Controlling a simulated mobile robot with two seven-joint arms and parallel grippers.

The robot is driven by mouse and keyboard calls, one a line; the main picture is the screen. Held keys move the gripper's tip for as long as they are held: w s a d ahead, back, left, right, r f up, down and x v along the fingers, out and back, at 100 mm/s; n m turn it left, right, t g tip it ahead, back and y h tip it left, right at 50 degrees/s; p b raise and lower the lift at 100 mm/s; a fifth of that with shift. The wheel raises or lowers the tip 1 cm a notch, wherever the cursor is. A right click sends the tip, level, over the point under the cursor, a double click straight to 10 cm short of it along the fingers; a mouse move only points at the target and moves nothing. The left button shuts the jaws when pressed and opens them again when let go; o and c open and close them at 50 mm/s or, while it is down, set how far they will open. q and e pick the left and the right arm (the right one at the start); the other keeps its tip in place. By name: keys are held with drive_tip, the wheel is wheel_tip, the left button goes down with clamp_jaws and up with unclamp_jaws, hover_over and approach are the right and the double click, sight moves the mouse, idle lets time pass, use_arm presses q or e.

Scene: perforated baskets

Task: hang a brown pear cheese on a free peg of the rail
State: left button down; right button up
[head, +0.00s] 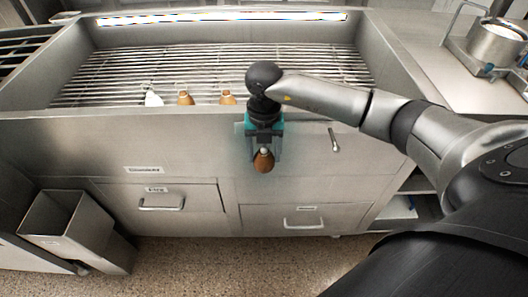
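My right gripper (263,146) points down in front of the steel counter front, near the middle of the head view. It is shut on the neck of a brown pear cheese (263,163), whose rounded body hangs below the fingers. Two more brown pear cheeses, one on the left (185,99) and one on the right (227,98), show at the near edge of the grate. A white one (153,99) is beside them at the far left. I cannot make out the rail or its pegs clearly. My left gripper is not in view.
A metal grate (310,68) lies in a raised steel frame and is mostly bare. Drawers with handles (162,203) are below. A steel pot (494,42) stands on the right counter. An open metal bin (75,222) stands on the floor at left.

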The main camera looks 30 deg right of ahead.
drive_tip(key=o, duration=0.5)
drive_tip(key=shift+r, duration=0.1)
